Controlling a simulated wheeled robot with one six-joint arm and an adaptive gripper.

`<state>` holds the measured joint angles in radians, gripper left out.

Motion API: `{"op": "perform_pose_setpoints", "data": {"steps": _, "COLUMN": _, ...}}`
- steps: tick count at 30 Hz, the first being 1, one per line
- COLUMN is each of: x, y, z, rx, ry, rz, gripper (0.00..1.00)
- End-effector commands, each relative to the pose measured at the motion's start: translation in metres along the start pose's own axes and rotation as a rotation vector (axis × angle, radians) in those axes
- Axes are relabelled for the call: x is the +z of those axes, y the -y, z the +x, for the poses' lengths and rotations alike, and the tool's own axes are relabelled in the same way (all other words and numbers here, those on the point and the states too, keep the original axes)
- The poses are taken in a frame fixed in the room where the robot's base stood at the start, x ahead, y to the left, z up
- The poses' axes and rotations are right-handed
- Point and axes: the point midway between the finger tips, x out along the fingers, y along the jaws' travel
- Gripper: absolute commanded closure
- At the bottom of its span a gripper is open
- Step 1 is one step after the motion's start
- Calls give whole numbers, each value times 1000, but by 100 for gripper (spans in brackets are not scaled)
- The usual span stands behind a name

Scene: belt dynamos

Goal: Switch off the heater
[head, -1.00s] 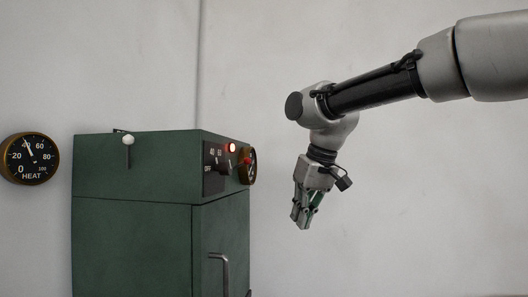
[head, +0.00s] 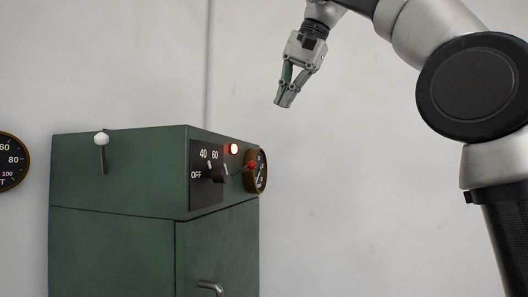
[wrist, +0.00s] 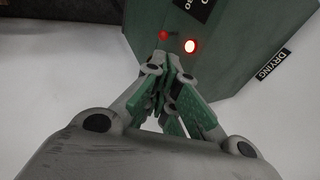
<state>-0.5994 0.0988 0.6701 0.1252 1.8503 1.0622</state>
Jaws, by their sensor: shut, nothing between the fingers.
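The heater is a green cabinet (head: 115,170) on the left in the head view. Its black dial panel (head: 204,190) reads OFF, 40, 60, with a dark knob (head: 215,175) whose exact setting I cannot tell. A red ball (head: 251,164) sits in front of the round brass-rimmed gauge (head: 262,172); a red ball (wrist: 163,35) shows in the wrist view. My gripper (head: 284,101) is shut and empty, above and right of the panel, apart from the cabinet.
A white-knobbed lever (head: 101,139) sits on the cabinet's left face. A HEAT gauge (head: 10,161) hangs on the wall, cut by the frame edge. A metal door handle (head: 210,287) is low. A DRYING label (wrist: 272,63) shows in the wrist view. The space right of the cabinet is clear.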

Motion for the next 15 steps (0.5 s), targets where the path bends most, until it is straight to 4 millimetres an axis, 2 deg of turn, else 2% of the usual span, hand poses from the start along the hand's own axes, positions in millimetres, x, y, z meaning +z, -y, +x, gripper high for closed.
{"op": "perform_pose_setpoints", "data": {"steps": 10, "x": 0, "y": 0, "z": 2, "rx": 0, "ry": 0, "rz": 3, "gripper": 100}}
{"op": "perform_pose_setpoints", "data": {"steps": 15, "x": 0, "y": 0, "z": 17, "rx": 1, "ry": 1, "rz": 2, "gripper": 100}}
